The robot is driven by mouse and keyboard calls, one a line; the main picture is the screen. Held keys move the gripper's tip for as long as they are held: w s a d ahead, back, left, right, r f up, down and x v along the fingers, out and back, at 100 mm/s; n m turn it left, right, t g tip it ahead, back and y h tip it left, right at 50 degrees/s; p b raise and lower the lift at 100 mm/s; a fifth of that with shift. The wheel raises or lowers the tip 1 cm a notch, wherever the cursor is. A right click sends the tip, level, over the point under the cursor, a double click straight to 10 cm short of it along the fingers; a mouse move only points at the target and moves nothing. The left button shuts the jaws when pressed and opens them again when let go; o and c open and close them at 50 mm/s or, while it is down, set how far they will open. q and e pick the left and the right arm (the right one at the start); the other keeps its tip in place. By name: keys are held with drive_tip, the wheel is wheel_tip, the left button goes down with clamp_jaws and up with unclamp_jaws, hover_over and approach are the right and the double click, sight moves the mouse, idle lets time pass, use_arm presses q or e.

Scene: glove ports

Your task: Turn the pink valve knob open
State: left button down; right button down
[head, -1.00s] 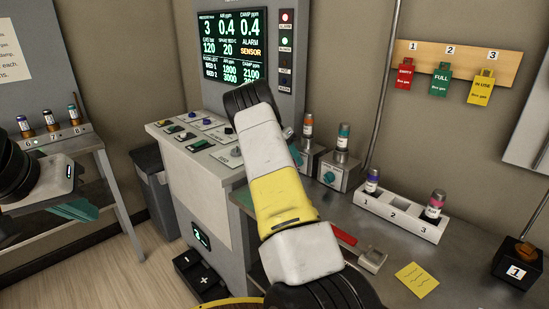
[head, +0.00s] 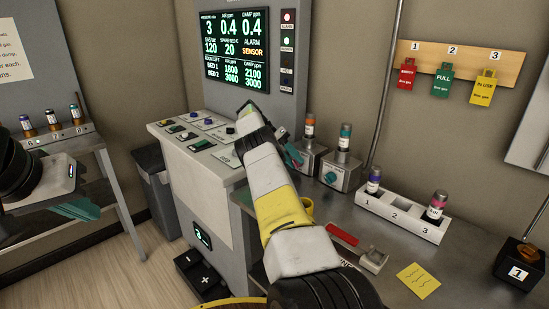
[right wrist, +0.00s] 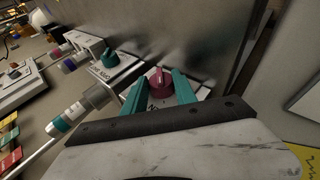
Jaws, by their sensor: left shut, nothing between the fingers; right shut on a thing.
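The pink valve knob (right wrist: 160,80) shows in the right wrist view on a pale valve block. It sits between the two teal fingers of my right gripper (right wrist: 159,92), which is shut on it. In the head view my right arm hides most of this valve; a teal part of the right gripper (head: 293,154) shows beside the left valve box. My left gripper (head: 76,210) is shut and empty at the left, by the side table, far from the knob.
A second valve box with a teal knob (head: 330,177) stands just to the right, a teal-capped bottle (head: 345,137) on it. A white numbered rack (head: 402,216) holds two bottles. A red-handled tool (head: 343,234) and yellow note (head: 417,280) lie on the bench.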

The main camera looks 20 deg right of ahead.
drive_tip(key=shift+f, duration=0.25)
idle(0.3)
drive_tip(key=c, duration=1.3)
unclamp_jaws()
drive_tip(key=shift+r, duration=0.1)
